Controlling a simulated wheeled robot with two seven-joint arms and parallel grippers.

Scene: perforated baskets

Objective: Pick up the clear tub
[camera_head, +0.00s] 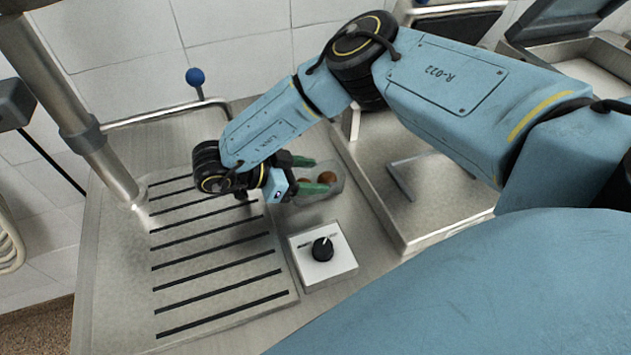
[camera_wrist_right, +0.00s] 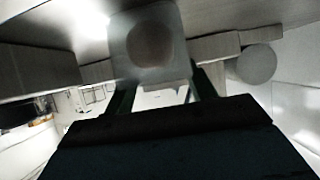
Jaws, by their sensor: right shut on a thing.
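The clear tub (camera_head: 337,172) is see-through and holds brown round things. In the head view it is between the perforated drain plate and the metal basin. My right gripper (camera_head: 316,175) has its green fingers on either side of the tub and is shut on it. In the right wrist view the tub (camera_wrist_right: 150,68) shows as a pale, blurred block with a brown round shape inside, between the fingers (camera_wrist_right: 163,92). I cannot tell whether the tub touches the counter. My left gripper is not in view.
A white box with a black knob (camera_head: 320,262) sits just in front of the tub. The slotted drain plate (camera_head: 205,262) lies left, bare. A metal basin (camera_head: 436,218) stands right. A blue-ball lever (camera_head: 196,80) and rail are behind; a steel post (camera_head: 75,120) stands left.

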